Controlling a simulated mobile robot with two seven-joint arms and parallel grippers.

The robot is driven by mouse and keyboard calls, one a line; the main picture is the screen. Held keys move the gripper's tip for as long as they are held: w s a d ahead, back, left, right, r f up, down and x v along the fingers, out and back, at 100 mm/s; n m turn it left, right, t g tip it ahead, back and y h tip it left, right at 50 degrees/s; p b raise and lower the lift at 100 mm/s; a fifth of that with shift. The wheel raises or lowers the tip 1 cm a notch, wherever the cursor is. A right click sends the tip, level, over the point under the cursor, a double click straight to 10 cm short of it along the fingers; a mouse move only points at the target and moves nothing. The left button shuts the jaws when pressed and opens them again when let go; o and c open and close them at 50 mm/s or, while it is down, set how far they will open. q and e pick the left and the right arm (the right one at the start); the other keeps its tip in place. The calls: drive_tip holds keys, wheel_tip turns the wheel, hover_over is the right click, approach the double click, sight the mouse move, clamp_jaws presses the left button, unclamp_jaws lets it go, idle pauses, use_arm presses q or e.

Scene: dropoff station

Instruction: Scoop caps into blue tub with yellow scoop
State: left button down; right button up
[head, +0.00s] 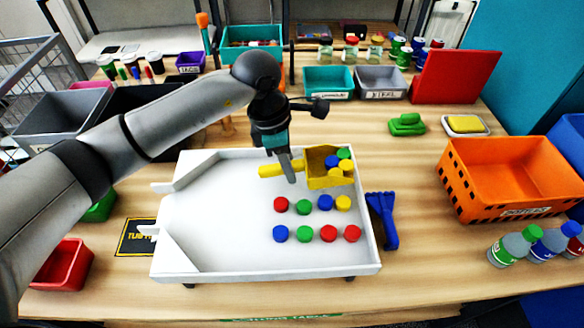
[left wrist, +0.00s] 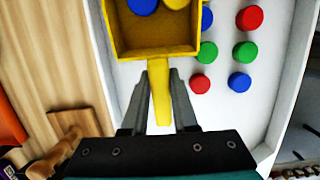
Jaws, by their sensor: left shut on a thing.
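The yellow scoop (head: 318,180) lies at the far side of a white tray (head: 215,225), its mouth to the right. Blue, green and yellow caps (head: 333,162) are in or at its mouth. My left gripper (head: 289,172) is shut on the scoop's handle, which shows between the fingers in the left wrist view (left wrist: 162,95). Several loose red, green, blue and yellow caps (head: 304,207) stand in two rows on the tray. A blue container (head: 570,140) is cut off at the right edge; I cannot tell if it is the blue tub. My right gripper is not in view.
A blue fork-like tool (head: 384,218) lies by the tray's right wall. An orange crate (head: 480,190) and bottles (head: 515,245) stand at right. A red tub (head: 62,265), a green one (head: 100,207) and a dark mat (head: 135,238) are at left. Bins line the back.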

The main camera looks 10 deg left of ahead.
use_arm(q)
drive_tip(key=shift+r, duration=0.1)
idle(0.3)
drive_tip(key=shift+a+p+v, duration=0.15)
drive_tip(key=shift+p+v, duration=0.75)
drive_tip(key=shift+v, duration=0.7)
drive_tip(key=shift+a+p+v, duration=0.2)
drive_tip(key=shift+p+v, duration=0.65)
drive_tip(key=shift+v, duration=0.7)
drive_tip(key=shift+a+p+v, duration=0.15)
drive_tip(key=shift+p+v, duration=0.75)
drive_tip(key=shift+v, duration=0.7)
drive_tip(key=shift+s, duration=0.1)
